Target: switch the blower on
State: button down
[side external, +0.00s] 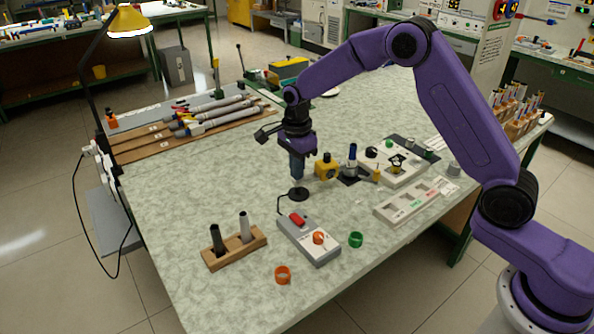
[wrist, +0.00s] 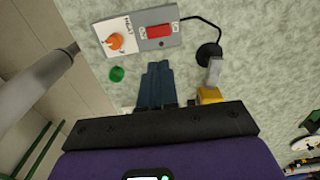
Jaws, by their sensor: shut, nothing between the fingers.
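A grey control box (side external: 327,252) lies on the table with a red rocker switch (side external: 297,218) and an orange knob (side external: 319,237). The wrist view also shows the box (wrist: 180,31), the red rocker (wrist: 159,31) and the knob beside the word HEAT (wrist: 116,41). A dark cable runs from the box to a round black base (side external: 299,194). My gripper (side external: 297,178) is shut and empty, its blue fingers pointing down above the table near that base. In the wrist view my fingertips (wrist: 158,66) appear just below the box, apart from the rocker. I cannot tell the rocker's position.
A wooden block (side external: 236,252) holds two rods left of the box. An orange ring (side external: 282,274) and a green ring (side external: 356,239) lie nearby. A yellow block (side external: 326,168) stands right of my gripper, with a slotted tray (side external: 413,202) further right.

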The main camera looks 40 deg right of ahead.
aim_at(299, 221)
jog(key=shift+s+a, duration=0.15)
jog(key=shift+s, duration=0.6)
notch_tip(299, 221, down, 14)
jog(key=shift+r, duration=0.15)
dwell(0.3)
